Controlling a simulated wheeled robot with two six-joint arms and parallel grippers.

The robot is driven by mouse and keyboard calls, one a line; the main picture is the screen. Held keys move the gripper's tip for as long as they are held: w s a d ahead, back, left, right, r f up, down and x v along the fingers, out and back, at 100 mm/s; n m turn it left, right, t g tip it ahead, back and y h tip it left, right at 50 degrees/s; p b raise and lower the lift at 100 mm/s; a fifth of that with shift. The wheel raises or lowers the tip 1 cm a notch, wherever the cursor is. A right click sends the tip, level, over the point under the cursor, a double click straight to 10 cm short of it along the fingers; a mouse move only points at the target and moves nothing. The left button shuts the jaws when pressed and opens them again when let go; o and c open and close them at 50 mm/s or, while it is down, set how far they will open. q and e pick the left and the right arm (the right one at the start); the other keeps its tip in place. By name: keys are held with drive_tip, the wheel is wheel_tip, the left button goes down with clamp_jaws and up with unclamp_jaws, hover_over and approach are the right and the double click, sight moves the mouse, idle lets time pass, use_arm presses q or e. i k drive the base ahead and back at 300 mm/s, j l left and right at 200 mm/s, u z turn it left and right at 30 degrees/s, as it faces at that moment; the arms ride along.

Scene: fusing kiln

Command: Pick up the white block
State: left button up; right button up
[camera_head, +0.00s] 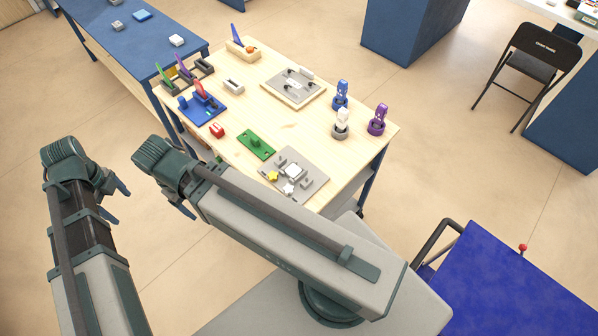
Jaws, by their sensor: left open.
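A small whitish block (232,86) lies on the light wooden table, left of a grey plate (292,87). A white many-sided piece (291,170) sits on another grey board (310,184) at the table's near edge, with a white star (289,188) and a yellow star (272,176). I cannot tell which piece is the white block. My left gripper (119,206) is open and empty, off the table to the left, over the floor. My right gripper (197,190) is left of the table's near corner; its fingers are partly hidden, so its opening is unclear.
The wooden table also holds a green plate (257,144), a red block (217,130), a blue rack (202,108) and blue, white and purple figures (377,120) at right. A blue table (130,32) stands behind left, with a pale block (177,40) on it.

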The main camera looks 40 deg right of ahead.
sight(293, 171)
drive_tip(key=k+l+z, duration=0.1)
drive_tip(key=z, duration=0.45)
drive_tip(key=l+z, duration=0.5)
drive_tip(key=z, duration=0.25)
drive_tip(key=k, duration=0.05)
